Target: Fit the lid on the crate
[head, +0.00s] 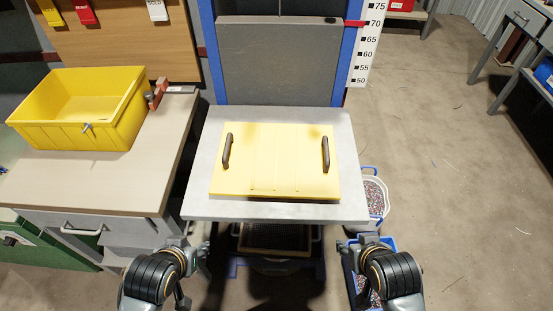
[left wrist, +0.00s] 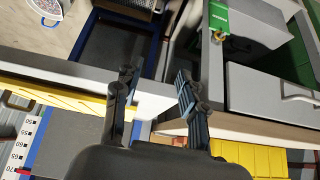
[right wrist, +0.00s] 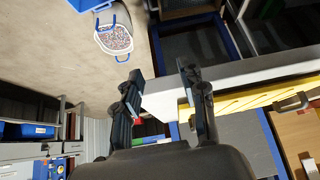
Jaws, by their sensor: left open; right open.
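The lid (head: 275,165) is a flat yellow ribbed panel with a dark handle at each side. It lies on a grey tabletop (head: 200,200), and its edge shows in the left wrist view (left wrist: 60,96) and the right wrist view (right wrist: 262,99). The yellow crate (head: 120,130) stands open on the bench at left, apart from the lid; part of it shows in the left wrist view (left wrist: 255,158). My left gripper (left wrist: 157,82) is open and empty near the table's front left corner. My right gripper (right wrist: 162,76) is open and empty near the front right corner. Neither touches the lid.
The wooden-topped bench (head: 75,185) has a red clamp (head: 157,93) beside the crate. A grey panel between blue posts stands behind the table, with a height scale (head: 367,45). A white basket of scraps (head: 376,192) sits at right. Floor farther right is mostly clear.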

